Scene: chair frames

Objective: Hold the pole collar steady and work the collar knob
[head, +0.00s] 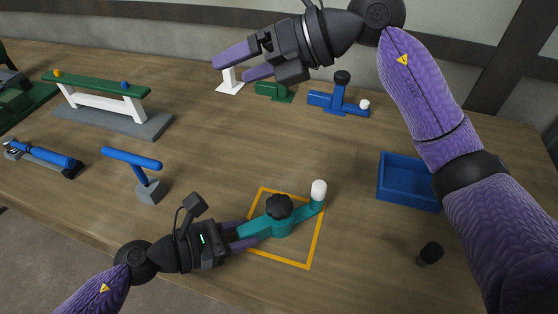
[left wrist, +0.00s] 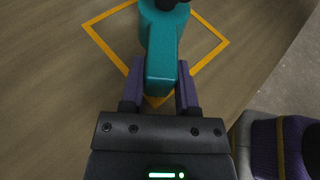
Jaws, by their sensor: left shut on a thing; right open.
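The teal pole collar (head: 283,228) lies inside the orange square outline on the table. A black lobed collar knob (head: 279,206) sits on top of it, and a white-capped post (head: 319,190) stands at its right end. My left gripper (head: 247,233) is shut on the collar's left arm. In the left wrist view, the purple fingers sit on both sides of the teal arm (left wrist: 161,70); the knob is mostly cut off at the top edge. My right gripper (head: 230,66) is open and empty, raised over the back of the table, away from the collar.
A blue tray (head: 398,195) and a small black cylinder (head: 430,253) are at the right. A blue fixture (head: 340,103) stands at the back. A blue T-shaped stand (head: 148,190), a green-topped rail (head: 95,84) and a blue clamp (head: 40,157) are at the left.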

